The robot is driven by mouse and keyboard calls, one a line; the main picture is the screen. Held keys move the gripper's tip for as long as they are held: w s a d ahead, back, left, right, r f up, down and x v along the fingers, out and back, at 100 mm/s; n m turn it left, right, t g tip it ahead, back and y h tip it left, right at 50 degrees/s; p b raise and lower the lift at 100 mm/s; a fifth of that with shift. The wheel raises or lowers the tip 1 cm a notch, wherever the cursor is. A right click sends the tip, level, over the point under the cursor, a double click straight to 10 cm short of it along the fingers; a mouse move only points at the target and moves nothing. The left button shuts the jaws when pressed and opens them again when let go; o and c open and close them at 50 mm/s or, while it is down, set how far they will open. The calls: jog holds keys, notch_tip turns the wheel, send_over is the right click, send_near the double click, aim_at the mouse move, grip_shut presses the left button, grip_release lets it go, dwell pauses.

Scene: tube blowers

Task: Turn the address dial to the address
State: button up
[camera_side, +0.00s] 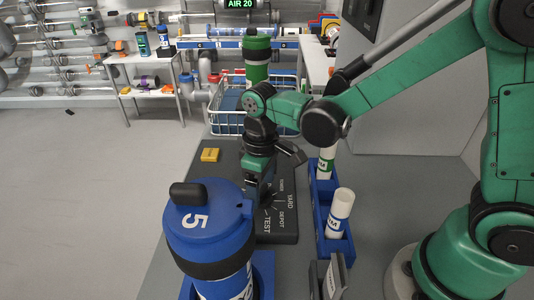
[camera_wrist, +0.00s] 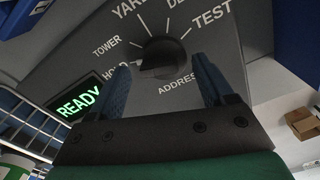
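The address dial (camera_wrist: 165,57) is a round black knob on a dark grey panel (camera_wrist: 225,70). White labels ring it: HOLD, TOWER, YARD, one partly cut off, and TEST, with ADDRESS printed below. A small white mark on the knob's left side appears to face HOLD. A green READY display (camera_wrist: 79,103) is left of the dial. My gripper (camera_wrist: 160,62) is open, with its two blue fingers apart on either side of the dial; contact cannot be told. In the side view my gripper (camera_side: 264,192) points down over the panel (camera_side: 283,238) and hides the dial.
A blue canister marked 5 (camera_side: 210,225) stands close in front of my gripper. A yellow block (camera_side: 210,155) lies at the panel's far left. A wire basket (camera_side: 228,123) is behind. A sign reads AIR 20 (camera_side: 240,4).

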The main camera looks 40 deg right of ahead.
grip_shut()
jog(key=shift+m, duration=0.4)
jog(key=m, duration=0.4)
jog(key=shift+s+m, duration=0.1)
jog(key=shift+m, duration=0.2)
jog(key=m, duration=0.5)
jog(key=shift+s+m, duration=0.1)
jog(key=shift+m, duration=0.2)
jog(key=m, duration=0.5)
jog(key=shift+s, duration=0.1)
jog(key=m, duration=0.4)
jog(key=shift+m, duration=0.3)
